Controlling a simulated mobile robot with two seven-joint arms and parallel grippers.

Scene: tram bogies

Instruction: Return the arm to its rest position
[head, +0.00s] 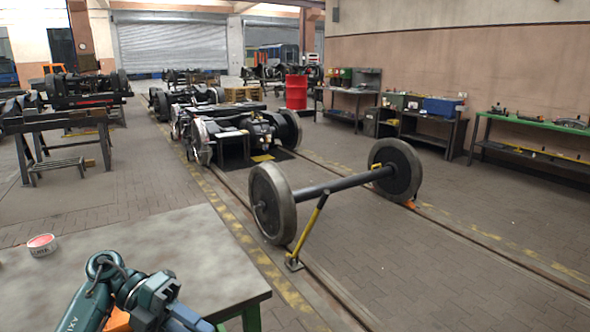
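A teal and dark blue arm of mine (130,293) reaches up from the bottom left edge, in front of the grey table top. It bends at a rounded joint and runs back down out of the picture. No gripper fingers show on it. My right arm and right gripper are not in view. I cannot see either gripper holding anything.
A grey table (190,248) with green legs fills the lower left, with a small red-topped tin (41,244) on it. A wheelset (345,184) stands on floor rails, with a yellow bar (310,228) beside it. Bogies (235,128) stand behind; a green bench (535,124) is at right.

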